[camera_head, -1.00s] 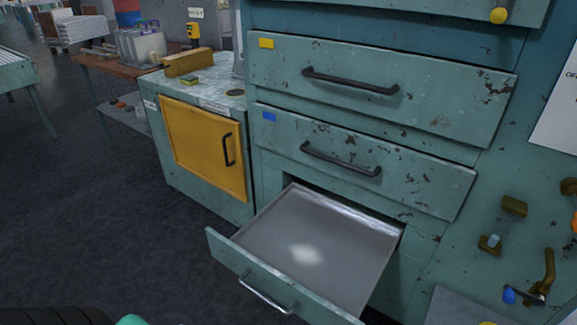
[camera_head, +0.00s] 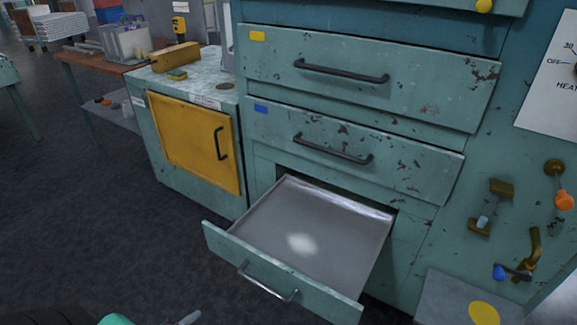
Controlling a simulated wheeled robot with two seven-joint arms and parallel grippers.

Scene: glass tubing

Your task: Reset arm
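An open bottom drawer (camera_head: 330,245) sticks out of the teal cabinet and its metal tray is empty. No gripper touches it. A dark rounded part and a teal part of my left arm show at the bottom left edge. A thin grey tip (camera_head: 190,318) beside them may belong to my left gripper, but most of it is cut off by the frame. It is apart from the drawer, below and left of its front. My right gripper is out of view.
Two shut drawers with a yellow tag (camera_head: 257,36) and a blue tag (camera_head: 261,108) sit above. A yellow-doored cabinet (camera_head: 193,143) stands left. Valves (camera_head: 492,206) and a grey ledge with a yellow disc (camera_head: 484,313) are at right. Dark floor is clear at left.

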